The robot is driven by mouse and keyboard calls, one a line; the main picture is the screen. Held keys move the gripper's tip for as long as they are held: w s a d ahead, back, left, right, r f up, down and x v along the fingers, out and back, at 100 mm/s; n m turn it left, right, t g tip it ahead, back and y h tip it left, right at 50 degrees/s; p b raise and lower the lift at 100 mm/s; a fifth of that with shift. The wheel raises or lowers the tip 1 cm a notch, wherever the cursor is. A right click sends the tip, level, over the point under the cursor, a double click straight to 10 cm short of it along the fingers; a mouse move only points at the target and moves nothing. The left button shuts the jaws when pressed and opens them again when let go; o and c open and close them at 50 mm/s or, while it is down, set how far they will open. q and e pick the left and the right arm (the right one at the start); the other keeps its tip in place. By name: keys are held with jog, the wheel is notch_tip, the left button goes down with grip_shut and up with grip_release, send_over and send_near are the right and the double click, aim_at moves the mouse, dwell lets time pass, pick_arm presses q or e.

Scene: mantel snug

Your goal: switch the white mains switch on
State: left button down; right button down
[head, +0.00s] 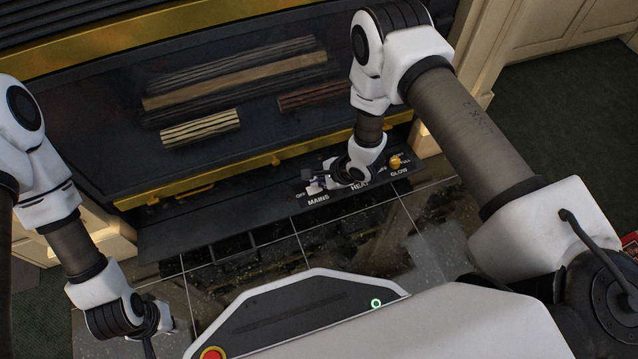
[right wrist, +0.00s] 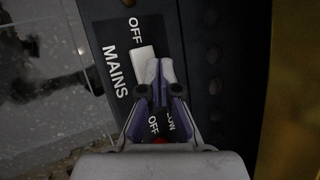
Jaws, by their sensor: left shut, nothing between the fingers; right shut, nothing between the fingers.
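In the head view the right gripper (head: 322,178) is low over the panel. My left gripper (head: 151,345) is shut and empty at the lower left, well away from the panel.
The panel (head: 215,215) runs along the foot of the fireplace. A brass knob (head: 395,162) stands above the word GLOW. A red part (right wrist: 160,141) shows under my right gripper in the wrist view. Dark tiles (head: 260,262) lie in front, clear.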

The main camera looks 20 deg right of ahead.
jog(key=shift+s+d+f, duration=0.1)
jog(key=shift+f, duration=0.3)
dwell(0.5)
jog(key=shift+r, duration=0.1)
jog(key=shift+r+p, duration=0.65)
jog(key=shift+p, duration=0.05)
jog(key=r+p, duration=0.3)
jog(key=w+a+r+p, duration=0.1)
jog(key=r, duration=0.1)
jog(key=shift+p, duration=0.35)
dwell(0.4)
